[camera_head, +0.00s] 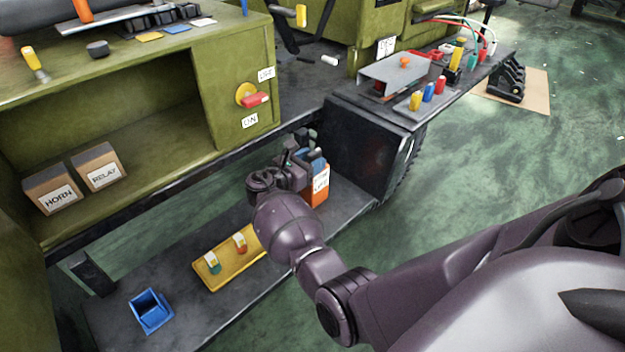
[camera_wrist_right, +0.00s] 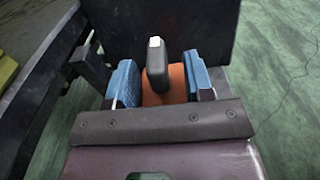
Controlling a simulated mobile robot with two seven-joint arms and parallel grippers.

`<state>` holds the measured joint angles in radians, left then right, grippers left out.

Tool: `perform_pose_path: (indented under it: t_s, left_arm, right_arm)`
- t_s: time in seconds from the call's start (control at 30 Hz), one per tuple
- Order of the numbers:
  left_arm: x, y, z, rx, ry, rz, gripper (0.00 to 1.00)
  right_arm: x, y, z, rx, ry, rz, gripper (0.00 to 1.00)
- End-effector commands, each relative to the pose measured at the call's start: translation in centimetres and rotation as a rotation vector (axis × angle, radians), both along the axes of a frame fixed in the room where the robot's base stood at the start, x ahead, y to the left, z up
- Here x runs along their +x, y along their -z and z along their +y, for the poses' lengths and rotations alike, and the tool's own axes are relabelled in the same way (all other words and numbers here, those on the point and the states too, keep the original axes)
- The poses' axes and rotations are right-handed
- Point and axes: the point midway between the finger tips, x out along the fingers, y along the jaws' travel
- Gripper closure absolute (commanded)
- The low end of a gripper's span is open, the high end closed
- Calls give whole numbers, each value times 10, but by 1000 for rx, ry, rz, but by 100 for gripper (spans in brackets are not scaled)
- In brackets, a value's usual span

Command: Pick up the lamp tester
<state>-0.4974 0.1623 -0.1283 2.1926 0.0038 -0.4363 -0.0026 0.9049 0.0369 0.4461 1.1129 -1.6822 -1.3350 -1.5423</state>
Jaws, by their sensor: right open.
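An orange box (camera_head: 320,186) with a white label stands at the right end of the low dark shelf. The label is too small to read. In the right wrist view, a dark upright piece with a white tip (camera_wrist_right: 156,66) stands in front of an orange surface (camera_wrist_right: 176,84); I take it for the lamp tester, but cannot be sure. My right gripper (camera_head: 308,158) is open at the orange box, its blue pads on either side of the dark piece, with gaps visible. The gripper partly hides the box in the head view. My left gripper is out of view.
A yellow tray (camera_head: 215,284) with small parts and a blue bin (camera_head: 151,311) lie on the low shelf. A black panel (camera_head: 365,150) rises close beside the orange box. The olive cabinet (camera_head: 225,110) overhangs at left. Green floor at right is mostly open.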

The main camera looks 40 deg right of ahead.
Motion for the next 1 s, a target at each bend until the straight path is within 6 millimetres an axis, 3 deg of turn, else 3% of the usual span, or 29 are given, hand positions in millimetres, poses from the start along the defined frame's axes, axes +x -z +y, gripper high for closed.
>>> perform_pose_path:
  t_s: [0.1,0.33,0.63,1.0]
  left_arm:
    - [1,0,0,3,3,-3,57]
    - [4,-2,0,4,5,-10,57]
    - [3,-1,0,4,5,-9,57]
    - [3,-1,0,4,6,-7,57]
  right_arm:
    - [1,1,-10,0,0,0,52]
    - [1,-1,-12,0,-1,-2,54]
    - [1,0,-11,0,-1,-1,100]
    - [1,-1,-11,0,-1,-2,100]
